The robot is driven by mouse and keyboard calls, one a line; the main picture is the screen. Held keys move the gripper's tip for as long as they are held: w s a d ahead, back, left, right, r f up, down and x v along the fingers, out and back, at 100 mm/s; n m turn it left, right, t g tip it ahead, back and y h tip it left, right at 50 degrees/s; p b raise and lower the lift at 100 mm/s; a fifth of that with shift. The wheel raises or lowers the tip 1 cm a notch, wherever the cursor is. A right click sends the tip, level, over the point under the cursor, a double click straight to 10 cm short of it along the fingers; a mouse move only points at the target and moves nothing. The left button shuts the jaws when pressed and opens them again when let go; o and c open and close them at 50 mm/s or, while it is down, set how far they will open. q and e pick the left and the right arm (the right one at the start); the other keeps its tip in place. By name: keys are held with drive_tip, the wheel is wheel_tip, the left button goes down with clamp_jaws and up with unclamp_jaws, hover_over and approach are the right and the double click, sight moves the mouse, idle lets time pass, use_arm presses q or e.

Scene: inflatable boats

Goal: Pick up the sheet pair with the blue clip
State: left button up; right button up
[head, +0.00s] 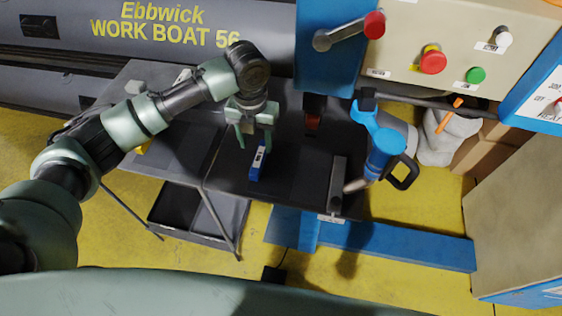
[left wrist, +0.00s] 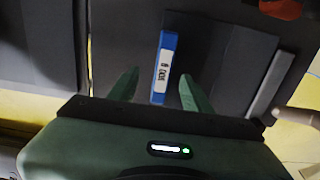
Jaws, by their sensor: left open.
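A blue clip (head: 257,166) with a white label lies on the dark sheets on the black work table. In the left wrist view the clip (left wrist: 163,68) sits upright in the picture, with a dark sheet (left wrist: 223,62) to its right; the sheet edges are hard to tell from the dark table. My left gripper (head: 254,142) is open and points down just above and behind the clip. In the left wrist view its two fingertips (left wrist: 158,82) stand on either side of the clip's lower part, apart from it. My right gripper is out of view.
A grey metal bar (head: 337,185) lies on the table's right part. A blue heat tool (head: 385,152) stands at its right edge. A blue machine with a red button (head: 432,62) rises behind. A side table (head: 176,150) adjoins on the left.

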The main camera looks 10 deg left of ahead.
sight(259, 157)
use_arm(q)
drive_tip(key=f, duration=0.1)
drive_tip(key=f+p, duration=0.1)
drive_tip(key=f, duration=0.1)
drive_tip(key=f+p, duration=0.1)
drive_tip(key=shift+s+d+f, duration=0.25)
drive_tip(key=shift+d, duration=0.05)
drive_tip(key=shift+f, duration=0.25)
clamp_jaws()
